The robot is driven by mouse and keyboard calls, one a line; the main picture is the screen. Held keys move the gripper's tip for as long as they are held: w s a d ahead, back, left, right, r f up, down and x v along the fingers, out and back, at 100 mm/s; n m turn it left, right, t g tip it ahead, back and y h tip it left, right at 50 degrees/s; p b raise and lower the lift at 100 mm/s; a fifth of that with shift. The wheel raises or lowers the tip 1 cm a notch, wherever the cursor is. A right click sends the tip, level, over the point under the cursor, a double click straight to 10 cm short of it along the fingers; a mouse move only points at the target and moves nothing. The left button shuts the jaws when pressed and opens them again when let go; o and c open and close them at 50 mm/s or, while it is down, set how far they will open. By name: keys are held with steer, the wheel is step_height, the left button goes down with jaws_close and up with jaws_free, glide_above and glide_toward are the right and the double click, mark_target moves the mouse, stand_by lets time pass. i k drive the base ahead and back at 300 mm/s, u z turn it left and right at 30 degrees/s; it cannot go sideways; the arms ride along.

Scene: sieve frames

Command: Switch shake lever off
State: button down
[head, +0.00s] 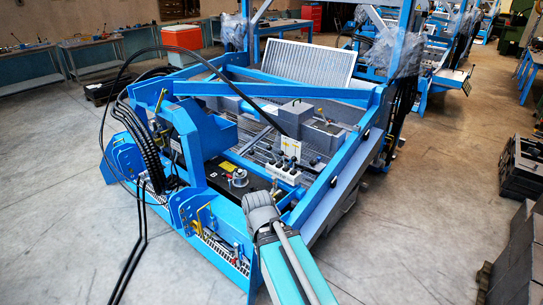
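A white valve block (286,174) with several short dark-knobbed levers (288,160) stands on the blue sieve machine (215,207), near the middle of the head view. The levers look roughly upright, but they are too small to tell which is the shake lever or how it is set. My teal arm rises from the bottom edge and ends in a grey joint below and left of the levers. I cannot make out my gripper's fingers; they seem hidden by the arm. I see no contact with any lever.
A small white plate (291,148) stands just behind the levers. Blue frame beams (335,165) run on the right, and black hoses (145,135) loop at the left. Dark crates (522,168) stand at the right edge. The concrete floor between is clear.

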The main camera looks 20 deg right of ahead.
mark_target(251, 152)
steer(key=z, duration=0.4)
steer(key=i, duration=1.2)
steer(key=u, duration=0.2)
